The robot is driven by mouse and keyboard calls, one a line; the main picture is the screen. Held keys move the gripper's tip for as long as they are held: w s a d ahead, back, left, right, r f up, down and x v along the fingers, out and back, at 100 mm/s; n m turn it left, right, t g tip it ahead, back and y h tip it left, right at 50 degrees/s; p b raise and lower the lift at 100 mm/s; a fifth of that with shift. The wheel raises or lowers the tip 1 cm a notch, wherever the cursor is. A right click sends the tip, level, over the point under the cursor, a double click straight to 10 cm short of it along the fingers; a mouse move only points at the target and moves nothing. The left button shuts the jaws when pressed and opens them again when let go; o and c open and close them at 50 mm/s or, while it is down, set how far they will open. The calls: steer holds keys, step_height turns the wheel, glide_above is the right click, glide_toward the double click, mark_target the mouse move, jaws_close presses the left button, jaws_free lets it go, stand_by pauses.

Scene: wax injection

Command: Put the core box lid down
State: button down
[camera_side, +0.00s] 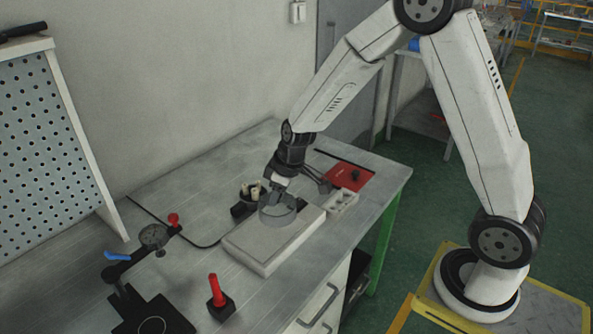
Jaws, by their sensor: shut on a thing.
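A pale, flat, rectangular block (262,245) lies on the workbench and looks like the core box with its lid. My gripper (278,210) points down over its back part, with grey curved parts around the fingertips. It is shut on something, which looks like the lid. The grip itself is small and partly hidden by the gripper. I cannot tell whether there is a gap under the lid.
A dark cup (248,194) with pale pieces stands behind the block. A small white box (342,204) and a red plate (354,172) with a black knob lie to the right. A red-handled tool (217,292) and a dial gauge (153,236) stand left on the grey workbench (195,262).

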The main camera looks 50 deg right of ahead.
mark_target(267, 195)
steer(key=shift+w+f, duration=1.7)
steer(key=shift+f, duration=0.3)
steer(key=shift+w+f, duration=0.3)
steer(key=shift+f, duration=1.55)
steer(key=shift+f, duration=0.15)
steer(key=shift+c, duration=1.9)
jaws_free()
steer(key=shift+v, duration=6.2)
